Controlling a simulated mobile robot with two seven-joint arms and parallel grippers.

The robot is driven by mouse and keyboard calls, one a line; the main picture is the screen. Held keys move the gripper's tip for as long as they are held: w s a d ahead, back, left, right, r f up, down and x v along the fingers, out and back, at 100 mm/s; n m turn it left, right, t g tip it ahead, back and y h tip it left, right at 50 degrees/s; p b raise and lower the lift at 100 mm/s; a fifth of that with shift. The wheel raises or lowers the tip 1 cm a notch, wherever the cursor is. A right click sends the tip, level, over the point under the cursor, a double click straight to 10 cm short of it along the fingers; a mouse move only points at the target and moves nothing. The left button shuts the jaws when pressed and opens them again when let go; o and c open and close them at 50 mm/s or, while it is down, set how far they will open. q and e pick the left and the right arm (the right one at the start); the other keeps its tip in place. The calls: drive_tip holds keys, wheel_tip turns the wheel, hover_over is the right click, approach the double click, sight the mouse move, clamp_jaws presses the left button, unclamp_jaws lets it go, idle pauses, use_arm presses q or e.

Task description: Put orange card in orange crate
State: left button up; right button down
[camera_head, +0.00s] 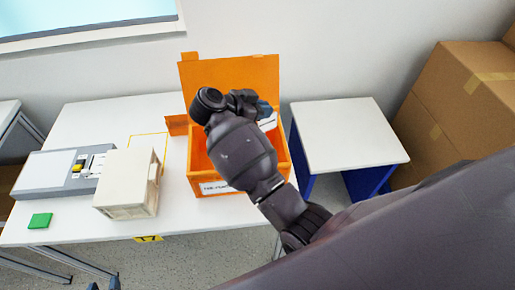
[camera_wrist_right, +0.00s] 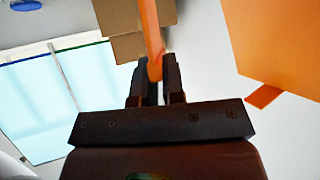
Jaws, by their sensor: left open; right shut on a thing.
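The orange crate (camera_head: 240,188) stands on the white table with its lid (camera_head: 240,80) raised at the back. The lid also shows at the right of the right wrist view (camera_wrist_right: 280,45). My right gripper (camera_head: 263,108) is over the crate's right part, my arm hiding much of the opening. In the right wrist view the gripper (camera_wrist_right: 155,88) is shut on the thin orange card (camera_wrist_right: 150,30), seen edge-on. I cannot make out the card in the head view. My left gripper (camera_head: 103,285) shows only as two separated dark tips at the bottom edge, open and empty.
Left of the crate, the white table (camera_head: 95,120) bears a beige box (camera_head: 128,185), a grey switch panel (camera_head: 60,173) and a green card (camera_head: 40,220). A clear white-topped table (camera_head: 345,135) stands right of the crate. Cardboard boxes (camera_head: 455,100) are stacked at the far right.

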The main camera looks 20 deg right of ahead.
wheel_tip(320, 180, down, 15)
drive_tip(key=b, duration=0.1)
drive_tip(key=shift+r+b, duration=0.15)
drive_tip(key=shift+b, duration=0.15)
drive_tip(key=shift+f, duration=0.35)
drive_tip(key=shift+f, duration=0.3)
drive_tip(key=c, duration=1.2)
unclamp_jaws()
drive_tip(key=shift+r, duration=0.15)
